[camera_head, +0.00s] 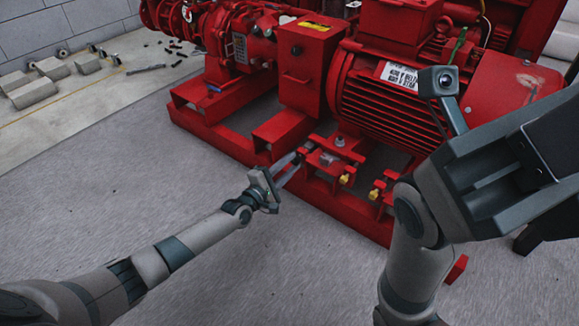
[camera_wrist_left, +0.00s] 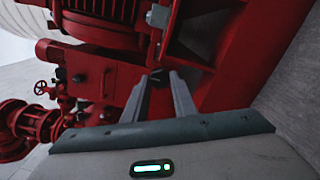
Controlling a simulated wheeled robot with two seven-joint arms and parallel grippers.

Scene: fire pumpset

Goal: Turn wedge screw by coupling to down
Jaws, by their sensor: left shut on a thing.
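My left gripper (camera_head: 298,158) reaches in from the left to the motor-side mount on the red base frame, just right of the coupling box (camera_head: 308,68). Its fingertips are shut on a small part there, which I take to be the wedge screw by the coupling; the fingers hide most of it, so its turn and height cannot be read. In the left wrist view the two grey fingers (camera_wrist_left: 158,80) point at the red mount. My right arm stands at the right of the head view; its fingertips do not show.
The red motor (camera_head: 395,95) rises behind the mount. Two yellow-tipped screws (camera_head: 345,179) (camera_head: 374,194) stick out further right on the base. The red pump (camera_head: 235,45) is at the far left. Grey blocks (camera_head: 40,92) lie by the wall. The floor in front is clear.

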